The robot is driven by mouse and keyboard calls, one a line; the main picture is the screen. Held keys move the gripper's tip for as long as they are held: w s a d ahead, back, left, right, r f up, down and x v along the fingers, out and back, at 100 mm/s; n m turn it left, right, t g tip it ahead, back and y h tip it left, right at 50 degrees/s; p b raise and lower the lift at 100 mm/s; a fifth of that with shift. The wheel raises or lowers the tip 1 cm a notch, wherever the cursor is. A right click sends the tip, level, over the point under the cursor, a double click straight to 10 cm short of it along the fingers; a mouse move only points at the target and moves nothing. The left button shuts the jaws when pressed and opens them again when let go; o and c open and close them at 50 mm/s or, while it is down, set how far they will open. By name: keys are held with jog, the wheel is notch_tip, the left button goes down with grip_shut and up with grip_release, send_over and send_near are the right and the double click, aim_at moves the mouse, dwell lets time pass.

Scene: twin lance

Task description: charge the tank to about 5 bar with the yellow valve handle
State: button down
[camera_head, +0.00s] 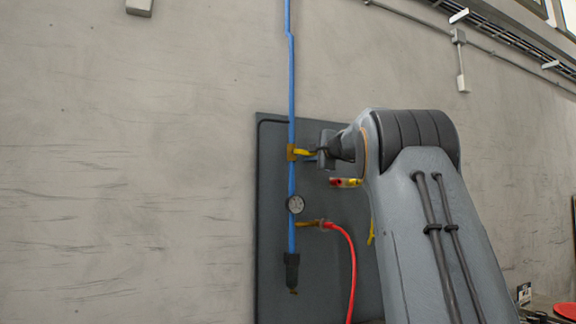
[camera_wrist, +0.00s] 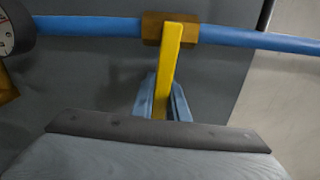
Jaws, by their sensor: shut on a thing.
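The yellow valve handle (camera_wrist: 168,68) sticks out from a brass valve body (camera_wrist: 185,27) on the blue pipe in the wrist view. In the head view the handle (camera_head: 303,152) points right from the brass valve (camera_head: 291,152), across the vertical pipe. My gripper (camera_wrist: 163,100) is shut on the handle, with one finger on each side of it. In the head view my gripper (camera_head: 318,157) is at the handle, partly hidden by my wrist. The pressure gauge (camera_head: 295,204) sits on the pipe below the valve; its needle is too small to read. The tank is not identifiable.
A dark backboard (camera_head: 272,250) on the wall carries the blue pipe (camera_head: 291,80). A red hose (camera_head: 352,265) leaves a brass fitting below the gauge and hangs down. A red and yellow item (camera_head: 345,182) is just below my wrist. The wall left of the board is clear.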

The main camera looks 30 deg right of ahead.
jog(key=shift+r+n, duration=0.3)
jog(key=shift+n, duration=0.2)
jog(key=shift+r, duration=0.1)
jog(key=c, duration=1.7)
grip_release()
jog(key=shift+b, duration=0.3)
jog(key=shift+s+a+b, duration=0.15)
jog(key=shift+s+b, duration=0.75)
jog(key=shift+s, duration=1.05)
jog(key=shift+s+a+b, duration=0.15)
jog(key=shift+s+b, duration=0.75)
jog(key=shift+s, duration=1.05)
